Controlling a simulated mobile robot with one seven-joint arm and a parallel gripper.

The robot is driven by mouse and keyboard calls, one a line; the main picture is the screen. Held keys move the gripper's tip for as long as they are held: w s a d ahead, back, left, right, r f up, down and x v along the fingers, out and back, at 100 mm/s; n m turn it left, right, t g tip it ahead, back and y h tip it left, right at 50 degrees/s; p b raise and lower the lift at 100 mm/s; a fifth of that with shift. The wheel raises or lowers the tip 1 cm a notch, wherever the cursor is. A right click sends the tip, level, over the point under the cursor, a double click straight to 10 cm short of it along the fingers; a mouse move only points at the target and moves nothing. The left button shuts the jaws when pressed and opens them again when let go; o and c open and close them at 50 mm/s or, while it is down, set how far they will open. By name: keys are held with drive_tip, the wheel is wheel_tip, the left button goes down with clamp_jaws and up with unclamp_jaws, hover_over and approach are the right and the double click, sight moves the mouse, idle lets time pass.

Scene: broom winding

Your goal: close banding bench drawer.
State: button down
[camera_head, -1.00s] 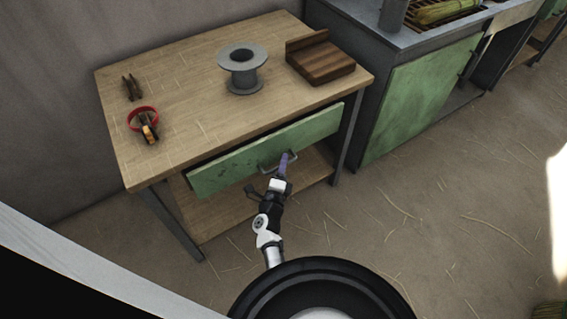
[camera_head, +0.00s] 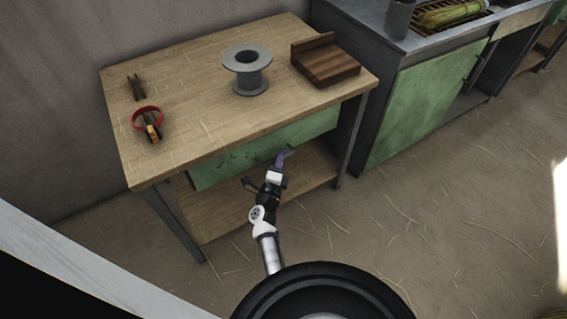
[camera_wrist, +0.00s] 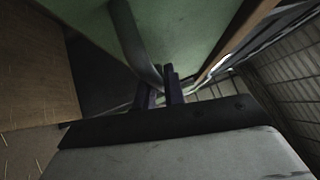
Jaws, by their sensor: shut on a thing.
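The banding bench (camera_head: 190,95) is a wooden-topped bench with dark metal legs. Its green drawer (camera_head: 225,168) sits under the top, and its front now lies close beneath the bench's front edge. The drawer has a grey bar handle (camera_head: 266,157), which also shows large in the wrist view (camera_wrist: 132,40). My gripper (camera_head: 281,158) is at the handle, its purple fingers shut on the bar. In the wrist view the fingers (camera_wrist: 160,88) close around the lower end of the handle, near the green front. The drawer's inside is hidden.
On the bench top are a grey spool (camera_head: 247,70), a brown wooden block (camera_head: 325,62), a red ring with a tool (camera_head: 148,120) and dark pliers (camera_head: 136,87). A green-doored cabinet (camera_head: 420,100) stands to the right. The floor in front is clear apart from straw.

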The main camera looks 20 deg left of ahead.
drive_tip(key=c, duration=1.5)
unclamp_jaws()
drive_tip(key=shift+w+a, duration=0.2)
drive_tip(key=shift+s+d, duration=0.1)
drive_tip(key=shift+s, duration=0.05)
